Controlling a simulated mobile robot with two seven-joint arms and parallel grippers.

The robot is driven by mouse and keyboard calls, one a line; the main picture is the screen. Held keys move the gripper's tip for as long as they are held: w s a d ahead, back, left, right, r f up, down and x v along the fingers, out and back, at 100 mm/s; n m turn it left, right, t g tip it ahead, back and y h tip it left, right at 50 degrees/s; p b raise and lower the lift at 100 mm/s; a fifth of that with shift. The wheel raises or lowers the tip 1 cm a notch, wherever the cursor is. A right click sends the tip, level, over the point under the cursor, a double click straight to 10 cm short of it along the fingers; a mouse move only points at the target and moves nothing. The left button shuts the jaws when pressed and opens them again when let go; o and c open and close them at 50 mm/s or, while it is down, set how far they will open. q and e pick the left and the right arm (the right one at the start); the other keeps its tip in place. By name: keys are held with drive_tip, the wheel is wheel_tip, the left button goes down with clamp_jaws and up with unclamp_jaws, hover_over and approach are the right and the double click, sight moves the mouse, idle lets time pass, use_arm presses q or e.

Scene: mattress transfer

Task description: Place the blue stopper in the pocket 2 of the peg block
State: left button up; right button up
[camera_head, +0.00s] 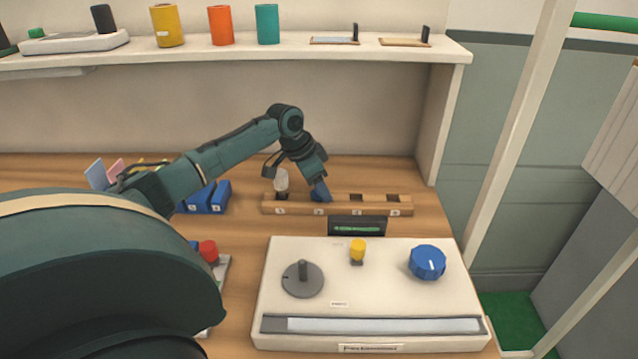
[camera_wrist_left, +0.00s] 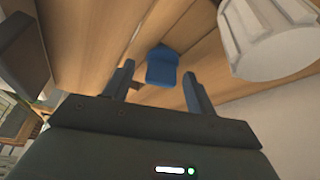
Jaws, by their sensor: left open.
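The wooden peg block (camera_head: 337,209) lies on the table with a row of numbered pockets. The blue stopper (camera_head: 320,196) is at pocket 2, partly hidden by my gripper; how deep it sits cannot be told. It also shows in the left wrist view (camera_wrist_left: 162,66), between and beyond the fingertips. A whitish ribbed stopper (camera_head: 281,182) stands in pocket 1 and looms large in the left wrist view (camera_wrist_left: 265,40). Pockets 3 and 4 look empty and dark. My left gripper (camera_head: 297,178) is open just above the block, with no visible grip on the blue stopper. My right gripper is not in view.
A white panel with a blue knob (camera_head: 427,262), a yellow button (camera_head: 357,250) and a grey dial (camera_head: 302,278) fills the front. A small dark display (camera_head: 357,226) stands before the block. Blue blocks (camera_head: 207,197) lie left. A shelf (camera_head: 240,52) with cups runs behind.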

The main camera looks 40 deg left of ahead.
use_arm(q)
drive_tip(key=v, duration=1.2)
drive_tip(key=shift+r, duration=0.15)
